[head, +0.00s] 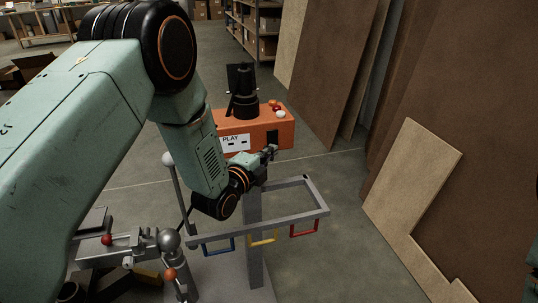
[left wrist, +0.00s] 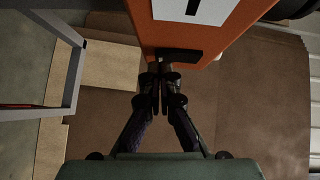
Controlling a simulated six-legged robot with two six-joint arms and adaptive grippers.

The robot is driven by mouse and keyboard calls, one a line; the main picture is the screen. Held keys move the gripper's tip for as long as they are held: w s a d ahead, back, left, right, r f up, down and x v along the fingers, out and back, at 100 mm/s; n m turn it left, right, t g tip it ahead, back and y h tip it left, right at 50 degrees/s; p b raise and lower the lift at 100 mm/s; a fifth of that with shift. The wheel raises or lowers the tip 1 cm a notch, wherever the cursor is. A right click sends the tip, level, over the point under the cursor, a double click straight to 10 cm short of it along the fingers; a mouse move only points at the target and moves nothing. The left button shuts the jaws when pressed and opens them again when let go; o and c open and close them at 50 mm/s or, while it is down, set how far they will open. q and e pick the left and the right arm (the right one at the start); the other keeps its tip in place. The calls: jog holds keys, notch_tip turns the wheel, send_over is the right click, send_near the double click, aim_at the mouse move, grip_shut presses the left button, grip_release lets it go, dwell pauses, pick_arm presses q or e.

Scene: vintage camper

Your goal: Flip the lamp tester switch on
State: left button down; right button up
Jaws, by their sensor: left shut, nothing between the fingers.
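My left gripper (head: 270,151) is shut and empty, just below the black part. In the left wrist view its fingertips (left wrist: 160,68) lie right at it; I cannot tell whether they touch. The switch's position is unclear. My right gripper is not in view.
A grey frame (head: 312,212) with blue, yellow and red handles stands just in front of the box. Levers with ball knobs (head: 170,239) are at lower left. Brown boards (head: 325,75) lean at the right. Open floor (head: 340,265) lies right of the frame.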

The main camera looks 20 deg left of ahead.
pick_arm(q)
jog(key=shift+r, duration=0.1)
dwell(0.3)
jog(key=shift+w+a+b, duration=0.15)
jog(key=shift+w+b, duration=0.1)
jog(key=shift+b, duration=0.1)
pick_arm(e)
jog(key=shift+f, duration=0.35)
pick_arm(q)
jog(key=shift+s+f, duration=0.1)
jog(key=shift+f, duration=0.1)
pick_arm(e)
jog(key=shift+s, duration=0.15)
